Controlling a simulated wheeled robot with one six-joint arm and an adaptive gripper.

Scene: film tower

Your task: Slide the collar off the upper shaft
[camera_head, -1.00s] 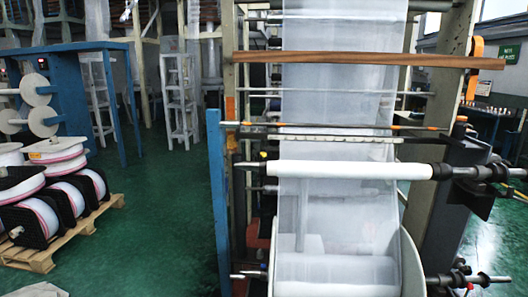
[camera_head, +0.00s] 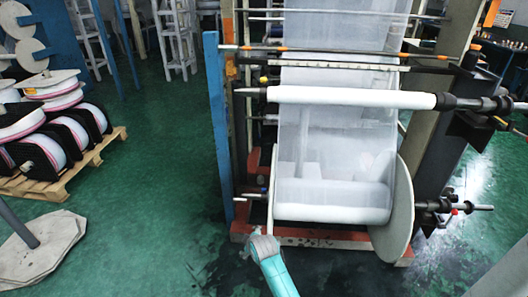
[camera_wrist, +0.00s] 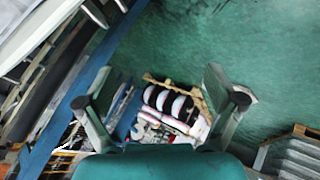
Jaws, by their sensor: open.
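The upper shaft (camera_head: 488,105) runs level across the film tower and carries a white roll (camera_head: 350,97). A dark collar-like piece (camera_head: 446,101) sits on the shaft against the roll's right end; I cannot tell for sure that it is the collar. The shaft's narrow grey left end (camera_head: 248,91) sticks out past the roll. My arm shows at the bottom of the head view, with its grey end (camera_head: 263,245) low in front of the tower, well below the upper shaft. In the wrist view my gripper (camera_wrist: 157,85) is open and empty, its two fingers wide apart.
A lower shaft (camera_head: 474,207) with a large white disc (camera_head: 397,215) stands below. A blue post (camera_head: 217,130) rises at the tower's left. A pallet (camera_head: 60,180) with spools stands left, also in the wrist view (camera_wrist: 160,82). Green floor (camera_head: 150,200) between is clear.

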